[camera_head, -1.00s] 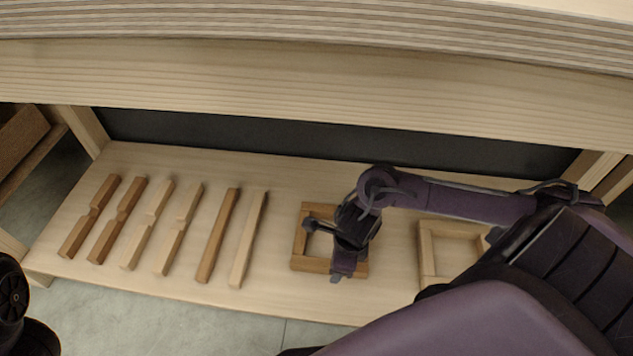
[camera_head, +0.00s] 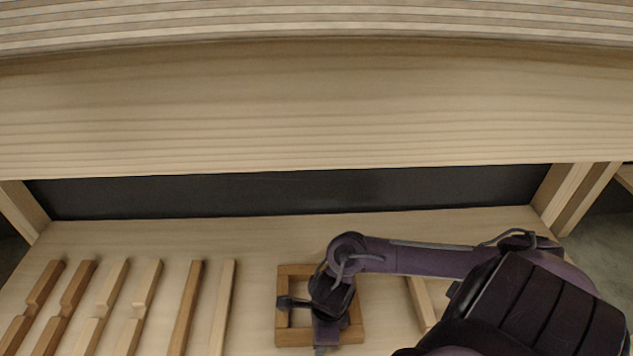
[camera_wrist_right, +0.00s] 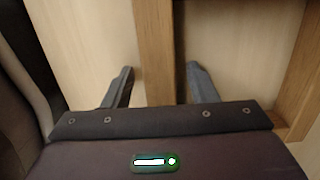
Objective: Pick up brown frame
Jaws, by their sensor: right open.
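The brown frame (camera_head: 284,325) is a square wooden frame lying flat on the lower shelf (camera_head: 250,270), in the lower middle of the head view. My right gripper (camera_head: 304,322) is over it and hides much of its right part. In the right wrist view, one bar of the brown frame (camera_wrist_right: 153,50) runs between the two open fingers (camera_wrist_right: 158,85). There is a gap on each side of the bar, and the fingers do not appear to touch it. My left gripper is not in view.
A lighter frame (camera_head: 420,303) lies to the right, partly hidden by my right arm. Several notched and straight wooden bars (camera_head: 187,305) lie in a row to the left. A thick wooden beam (camera_head: 300,110) crosses above the shelf, with a dark panel (camera_head: 300,190) behind.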

